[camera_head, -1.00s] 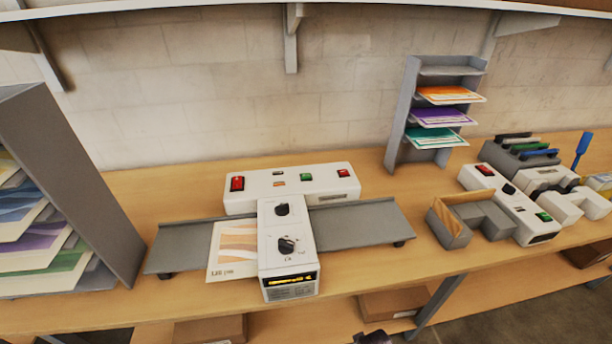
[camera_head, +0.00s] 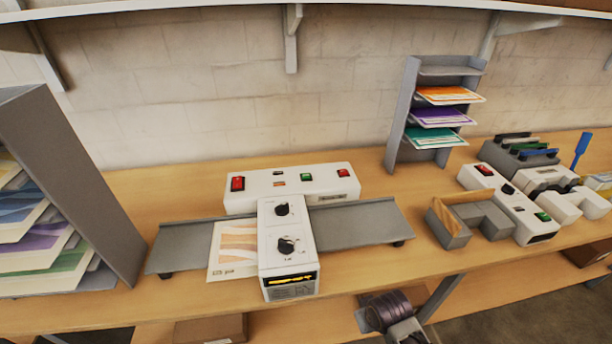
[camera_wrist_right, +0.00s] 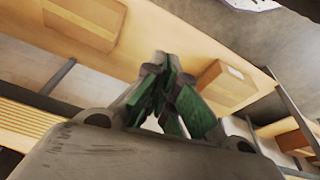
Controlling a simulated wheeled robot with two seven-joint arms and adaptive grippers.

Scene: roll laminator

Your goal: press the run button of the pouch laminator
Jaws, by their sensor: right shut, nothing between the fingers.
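A white laminator (camera_head: 288,212) with two black knobs on its front block stands mid-table in the head view, grey trays (camera_head: 365,227) either side. Its rear bar carries a red switch (camera_head: 237,183) at left, a green button (camera_head: 306,177) right of middle and a smaller red button (camera_head: 343,173) at right. A sheet with an orange pattern (camera_head: 233,250) lies on the left tray against the front block. My right gripper (camera_wrist_right: 166,85) has green finger pads and is shut and empty in the right wrist view, below the tabletop's front edge. My left gripper is not in view.
A second white machine (camera_head: 512,207) with red and green buttons stands at right, beside a grey open-topped box (camera_head: 450,228). A grey sheet rack (camera_head: 402,118) stands behind, another grey rack (camera_head: 80,180) at left. Cardboard boxes (camera_head: 210,329) sit on the lower shelf.

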